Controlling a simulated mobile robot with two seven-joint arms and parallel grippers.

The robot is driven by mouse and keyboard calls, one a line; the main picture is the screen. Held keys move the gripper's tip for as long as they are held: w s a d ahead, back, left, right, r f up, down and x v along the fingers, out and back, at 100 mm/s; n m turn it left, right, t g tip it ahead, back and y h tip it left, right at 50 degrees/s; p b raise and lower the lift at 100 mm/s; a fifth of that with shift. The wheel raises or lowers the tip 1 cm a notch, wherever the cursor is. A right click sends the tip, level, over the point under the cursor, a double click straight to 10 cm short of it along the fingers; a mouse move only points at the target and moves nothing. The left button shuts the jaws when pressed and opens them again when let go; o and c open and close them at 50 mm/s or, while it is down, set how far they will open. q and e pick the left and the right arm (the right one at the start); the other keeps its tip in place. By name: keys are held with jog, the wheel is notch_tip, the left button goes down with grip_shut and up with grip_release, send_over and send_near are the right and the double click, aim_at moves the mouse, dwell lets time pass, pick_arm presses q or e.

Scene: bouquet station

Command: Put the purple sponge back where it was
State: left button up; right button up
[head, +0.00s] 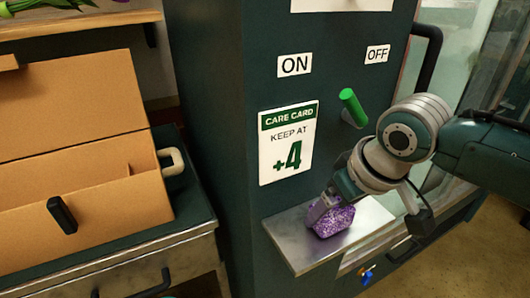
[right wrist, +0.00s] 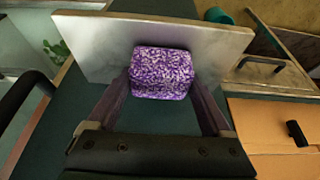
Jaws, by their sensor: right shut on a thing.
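The purple speckled sponge (head: 334,221) is at a small metal shelf (head: 290,238) on the front of the dark green cabinet. My right gripper (head: 318,212) is at the sponge and is shut on it. In the right wrist view the sponge (right wrist: 162,72) sits between the two fingers (right wrist: 160,95), with the metal shelf (right wrist: 95,38) behind it. I cannot tell whether the sponge rests on the shelf or is just above it. My left gripper is not in view.
A green lever (head: 352,106) sticks out above the shelf, between ON and OFF labels. A care card (head: 288,143) reads "KEEP AT +4". A glass door with a dark handle (head: 428,60) is at the right. A cardboard box (head: 75,150) stands on a counter at the left.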

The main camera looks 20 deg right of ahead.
jog(key=shift+f, duration=0.2)
jog(key=o, duration=1.1)
jog(key=shift+r, duration=0.15)
jog(key=shift+r, duration=0.3)
jog(key=p+v, duration=0.3)
jog(key=v, duration=0.8)
jog(key=shift+n+g, duration=0.5)
jog(key=s+a, duration=0.2)
jog(key=s, duration=0.3)
jog(key=s+a, duration=0.2)
jog(key=s, duration=0.4)
jog(key=s+a+f, duration=0.1)
jog(key=s+a, duration=0.1)
jog(key=s, duration=0.3)
jog(key=shift+s+a, duration=0.3)
